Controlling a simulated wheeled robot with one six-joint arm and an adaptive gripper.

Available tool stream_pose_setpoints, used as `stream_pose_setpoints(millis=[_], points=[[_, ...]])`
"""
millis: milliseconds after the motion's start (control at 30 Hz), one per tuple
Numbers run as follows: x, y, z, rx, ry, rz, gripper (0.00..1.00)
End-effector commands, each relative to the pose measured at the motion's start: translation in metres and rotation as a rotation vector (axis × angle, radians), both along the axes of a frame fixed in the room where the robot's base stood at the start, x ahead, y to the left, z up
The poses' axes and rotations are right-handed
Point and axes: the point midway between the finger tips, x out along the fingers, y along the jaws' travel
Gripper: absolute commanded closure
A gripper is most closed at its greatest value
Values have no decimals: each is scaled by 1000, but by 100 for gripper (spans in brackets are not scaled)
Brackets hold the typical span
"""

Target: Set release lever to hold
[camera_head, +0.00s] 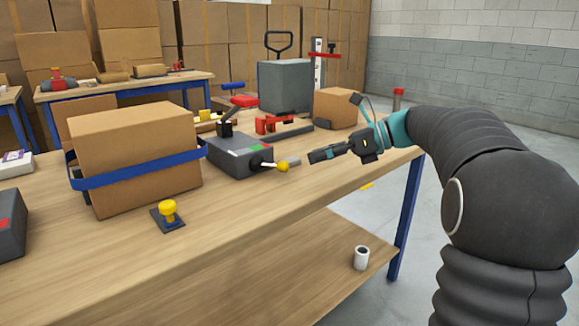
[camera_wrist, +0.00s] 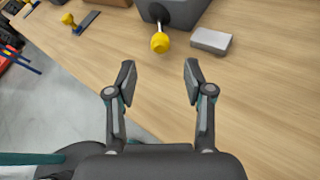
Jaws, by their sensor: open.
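A grey box (camera_head: 238,154) with a small green patch stands on the workbench. A short lever with a round yellow knob (camera_head: 283,167) sticks out of its side facing my gripper; I take it for the release lever. In the wrist view the yellow knob (camera_wrist: 160,43) hangs on a pale rod from the dark box (camera_wrist: 178,10). My gripper (camera_head: 322,155) is to the right of the knob, apart from it. In the wrist view my gripper (camera_wrist: 160,72) is open and empty, with the knob just beyond the gap between its fingertips. The lever's marked positions are too small to read.
A light grey block (camera_wrist: 211,40) lies right beside the knob. A strapped carton (camera_head: 135,150) and a yellow button on a plate (camera_head: 168,212) stand left of the box. A red clamp (camera_head: 272,123) is behind.

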Motion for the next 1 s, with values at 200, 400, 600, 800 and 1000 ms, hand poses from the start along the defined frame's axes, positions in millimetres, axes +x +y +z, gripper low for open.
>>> stream_pose_setpoints(millis=[200, 400, 600, 800, 1000], points=[[8, 38, -16, -1, 1, 4, 48], [13, 60, -25, -1, 0, 2, 48], [15, 69, -28, -1, -1, 0, 48], [16, 69, -28, -1, -1, 0, 48], [15, 69, -28, -1, -1, 0, 83]])
